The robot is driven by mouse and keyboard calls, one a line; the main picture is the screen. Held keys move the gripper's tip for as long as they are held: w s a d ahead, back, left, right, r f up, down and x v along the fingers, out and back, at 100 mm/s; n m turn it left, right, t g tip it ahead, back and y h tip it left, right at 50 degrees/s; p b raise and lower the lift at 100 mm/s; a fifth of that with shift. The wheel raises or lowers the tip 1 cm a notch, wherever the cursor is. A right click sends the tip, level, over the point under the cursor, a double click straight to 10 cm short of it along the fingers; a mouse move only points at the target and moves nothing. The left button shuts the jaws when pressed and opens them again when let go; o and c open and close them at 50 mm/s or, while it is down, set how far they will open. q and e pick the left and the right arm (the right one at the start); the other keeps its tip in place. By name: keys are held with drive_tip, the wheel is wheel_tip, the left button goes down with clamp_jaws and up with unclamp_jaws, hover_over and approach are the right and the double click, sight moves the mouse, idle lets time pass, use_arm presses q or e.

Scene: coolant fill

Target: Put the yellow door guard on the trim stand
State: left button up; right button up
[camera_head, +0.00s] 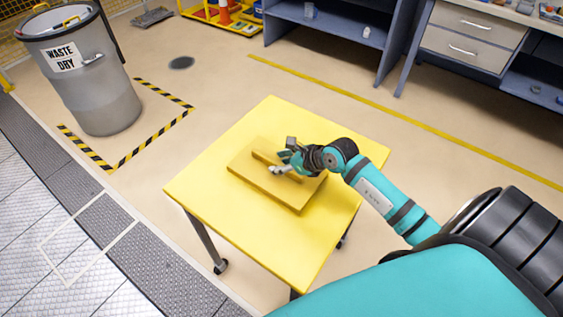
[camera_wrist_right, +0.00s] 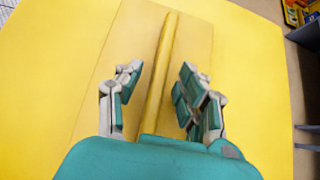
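The yellow door guard appears to be the long, narrow yellow bar (camera_wrist_right: 161,70), lying on a flat tan-yellow board. In the head view, its left end (camera_head: 262,156) shows beside my right gripper, which hides part of it. My right gripper (camera_head: 284,165) is over the board. In the right wrist view, my right gripper (camera_wrist_right: 160,98) is open, with one finger on each side of the bar and gaps between. My left gripper is not in view. I cannot identify a separate trim stand.
The tan-yellow board (camera_head: 300,203) lies on a yellow wheeled table (camera_head: 215,180) with bare top around it. A grey waste bin (camera_head: 95,95) stands at the upper left inside striped floor tape. Blue-grey workbenches with drawers (camera_head: 468,44) line the back right. Floor between is clear.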

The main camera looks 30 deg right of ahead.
drive_tip(key=shift+r, duration=0.1)
drive_tip(key=v, duration=1.2)
drive_tip(key=shift+b, duration=0.45)
drive_tip(key=shift+r, duration=0.1)
